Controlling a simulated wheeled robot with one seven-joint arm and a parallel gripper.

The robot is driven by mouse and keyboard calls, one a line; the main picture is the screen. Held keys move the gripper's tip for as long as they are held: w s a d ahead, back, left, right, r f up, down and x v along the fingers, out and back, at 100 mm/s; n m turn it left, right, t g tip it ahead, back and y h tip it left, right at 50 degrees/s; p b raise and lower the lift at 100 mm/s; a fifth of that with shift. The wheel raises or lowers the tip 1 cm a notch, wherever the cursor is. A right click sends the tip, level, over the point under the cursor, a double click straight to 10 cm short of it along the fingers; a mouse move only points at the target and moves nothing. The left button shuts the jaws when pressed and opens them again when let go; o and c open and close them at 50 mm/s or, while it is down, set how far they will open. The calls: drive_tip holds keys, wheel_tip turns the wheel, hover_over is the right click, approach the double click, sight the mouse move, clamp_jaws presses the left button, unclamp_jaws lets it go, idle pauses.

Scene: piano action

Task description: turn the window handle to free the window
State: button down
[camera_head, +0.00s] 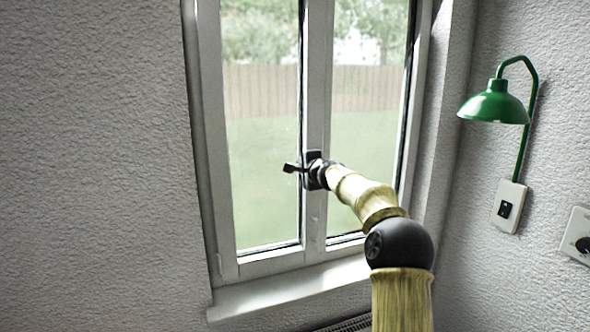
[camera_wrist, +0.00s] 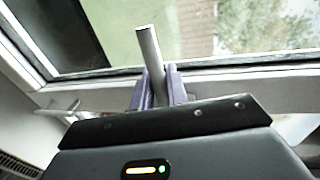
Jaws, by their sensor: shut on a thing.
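The window (camera_head: 316,90) has two panes in a white frame, and its sashes look closed at the middle post. The window handle (camera_head: 291,168) is a dark lever in the head view, sticking out roughly level to the left of the middle post. In the wrist view the handle (camera_wrist: 148,44) is a grey bar crossing from the frame over the glass. My gripper (camera_wrist: 160,78) has its purplish fingers on both sides of the bar, shut on it. In the head view my gripper (camera_head: 317,172) is at the middle post, and the handle's pivot is mostly hidden.
A green wall lamp (camera_head: 494,104) hangs to the right, with a switch plate (camera_head: 508,207) below it. A dial plate (camera_head: 578,235) is at the right edge. The window sill (camera_head: 285,290) juts out below, above a dark grille (camera_head: 345,324).

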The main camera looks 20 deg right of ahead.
drive_tip(key=shift+r, duration=0.15)
idle(0.3)
drive_tip(key=c, duration=1.5)
unclamp_jaws()
drive_tip(key=shift+d, duration=0.1)
drive_tip(key=shift+s, duration=0.15)
drive_tip(key=s+r+b, duration=0.1)
drive_tip(key=s+b, duration=0.2)
drive_tip(key=s, duration=0.2)
drive_tip(key=s+r+b, duration=0.1)
drive_tip(key=s+b, duration=0.3)
drive_tip(key=s, duration=0.2)
drive_tip(key=s+r+b, duration=0.1)
drive_tip(key=s+b, duration=0.2)
drive_tip(key=s, duration=0.2)
drive_tip(key=shift+s+d+r, duration=0.15)
drive_tip(key=shift+s+d, duration=0.2)
drive_tip(key=shift+s, duration=0.05)
